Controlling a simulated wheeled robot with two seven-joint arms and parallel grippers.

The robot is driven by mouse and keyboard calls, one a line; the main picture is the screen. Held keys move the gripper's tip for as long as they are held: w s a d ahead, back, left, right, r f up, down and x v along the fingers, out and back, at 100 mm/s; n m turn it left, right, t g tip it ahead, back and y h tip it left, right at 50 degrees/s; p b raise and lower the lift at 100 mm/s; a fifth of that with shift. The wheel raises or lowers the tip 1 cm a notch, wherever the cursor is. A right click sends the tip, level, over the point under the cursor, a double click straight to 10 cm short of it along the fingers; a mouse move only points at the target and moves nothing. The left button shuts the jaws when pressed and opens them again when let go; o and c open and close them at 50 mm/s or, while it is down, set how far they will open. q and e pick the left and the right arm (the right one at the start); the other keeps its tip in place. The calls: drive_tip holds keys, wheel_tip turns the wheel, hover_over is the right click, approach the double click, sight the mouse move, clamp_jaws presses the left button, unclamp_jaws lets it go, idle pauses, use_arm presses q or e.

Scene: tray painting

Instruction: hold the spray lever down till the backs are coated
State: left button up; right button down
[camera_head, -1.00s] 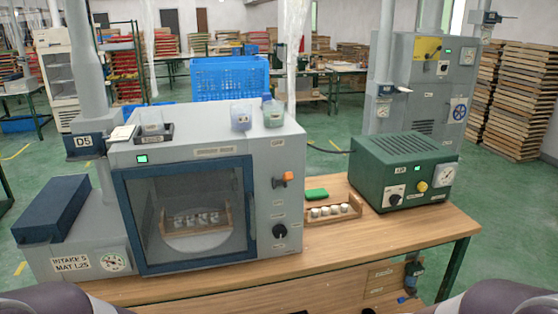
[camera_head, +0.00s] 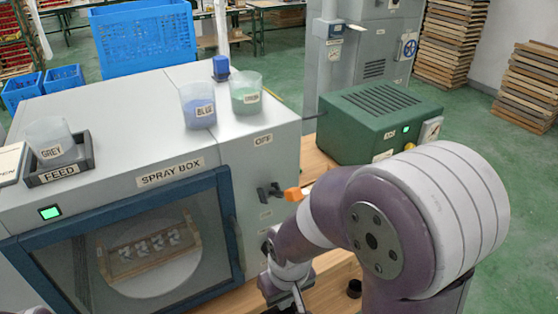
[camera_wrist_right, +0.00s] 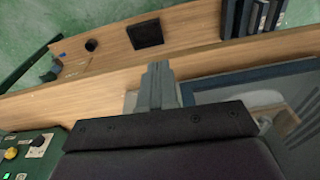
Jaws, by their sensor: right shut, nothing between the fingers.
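The grey spray box (camera_head: 245,95) stands on the bench with its blue-framed door (camera_head: 228,205) shut. Through the glass, a wooden rack (camera_head: 110,263) of several small pale pieces (camera_head: 150,244) rests on a white turntable (camera_head: 185,275); their coating is hard to judge. The orange-tipped lever (camera_head: 293,194) is on the box's right panel, below the OFF label. My right gripper (camera_head: 297,298) is below the lever, in front of that panel and apart from the lever. In the right wrist view its fingers (camera_wrist_right: 158,78) are shut and empty. My left gripper is out of view.
A grey cup (camera_head: 50,138) sits in the FEED holder; blue (camera_head: 198,105) and green (camera_head: 246,94) cups stand on the box top. A green air unit (camera_head: 370,115) stands right, behind my arm. The bench front (camera_wrist_right: 105,92) shows in the wrist view.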

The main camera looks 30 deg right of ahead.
use_arm(q)
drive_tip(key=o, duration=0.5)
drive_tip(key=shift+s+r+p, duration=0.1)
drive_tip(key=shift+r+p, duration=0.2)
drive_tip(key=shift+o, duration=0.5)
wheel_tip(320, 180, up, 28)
drive_tip(key=p, duration=2.8)
use_arm(e)
wheel_tip(320, 180, up, 37)
drive_tip(key=g, duration=0.1)
hover_over(283, 193)
drive_tip(key=shift+n, duration=0.3)
drive_tip(key=f+b, duration=0.2)
drive_tip(key=f, duration=0.1)
drive_tip(key=f+b, duration=0.3)
drive_tip(key=f, duration=0.1)
drive_tip(key=w+f+b, duration=0.1)
drive_tip(key=f+b, duration=0.2)
drive_tip(key=shift+d+f, duration=0.3)
drive_tip(key=shift+d, duration=0.05)
drive_tip(key=shift+s+f+p, duration=0.5)
drive_tip(key=shift+s+p, duration=0.3)
drive_tip(key=shift+p, duration=0.1)
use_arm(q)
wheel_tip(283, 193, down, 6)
use_arm(e)
drive_tip(key=shift+s+d+f, duration=0.1)
drive_tip(key=shift+s+f, duration=0.35)
drive_tip(key=shift+f, duration=0.2)
